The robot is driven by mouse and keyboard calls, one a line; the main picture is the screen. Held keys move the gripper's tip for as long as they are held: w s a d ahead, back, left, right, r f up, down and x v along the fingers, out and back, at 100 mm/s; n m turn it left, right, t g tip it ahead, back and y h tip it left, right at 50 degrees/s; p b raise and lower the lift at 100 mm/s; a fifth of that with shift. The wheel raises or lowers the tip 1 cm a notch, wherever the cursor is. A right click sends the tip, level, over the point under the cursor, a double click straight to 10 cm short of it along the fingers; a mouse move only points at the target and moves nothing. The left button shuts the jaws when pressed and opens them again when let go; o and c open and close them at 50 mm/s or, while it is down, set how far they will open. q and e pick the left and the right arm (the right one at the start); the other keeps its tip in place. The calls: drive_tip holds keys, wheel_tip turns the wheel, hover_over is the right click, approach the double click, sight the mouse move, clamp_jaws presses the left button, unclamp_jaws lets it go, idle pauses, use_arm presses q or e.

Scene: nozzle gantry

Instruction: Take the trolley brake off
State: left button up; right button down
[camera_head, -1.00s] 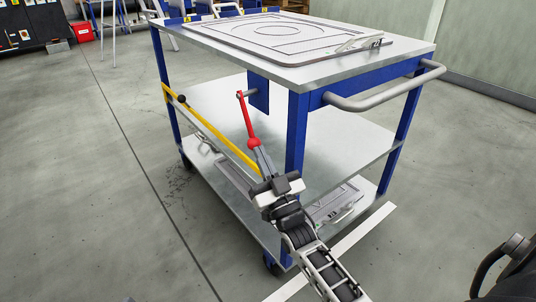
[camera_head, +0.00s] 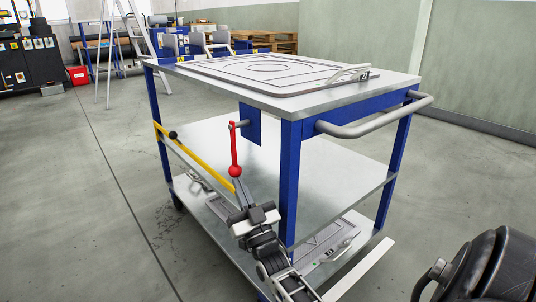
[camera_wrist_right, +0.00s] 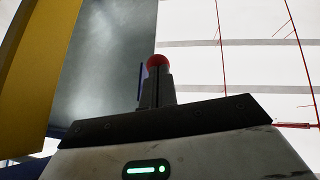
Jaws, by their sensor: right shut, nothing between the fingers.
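The trolley (camera_head: 287,190) has blue legs and grey shelves. A red brake lever (camera_head: 234,148) hangs nearly straight down from a pivot by a blue plate (camera_head: 250,124) under its top, with a red ball knob (camera_head: 235,171) at its lower end. My right gripper (camera_head: 238,184) is shut and empty, its fingertips just below the knob. In the right wrist view, the red knob (camera_wrist_right: 158,61) shows just beyond the shut fingertips (camera_wrist_right: 157,82); I cannot tell whether they touch. My left gripper is not in view.
A yellow bar (camera_head: 205,166) with a black knob (camera_head: 172,135) runs along the trolley's near side, close to my right gripper. A grey push handle (camera_head: 375,122) juts from the right end. A flat panel (camera_head: 270,70) lies on top. Floor to the left is clear.

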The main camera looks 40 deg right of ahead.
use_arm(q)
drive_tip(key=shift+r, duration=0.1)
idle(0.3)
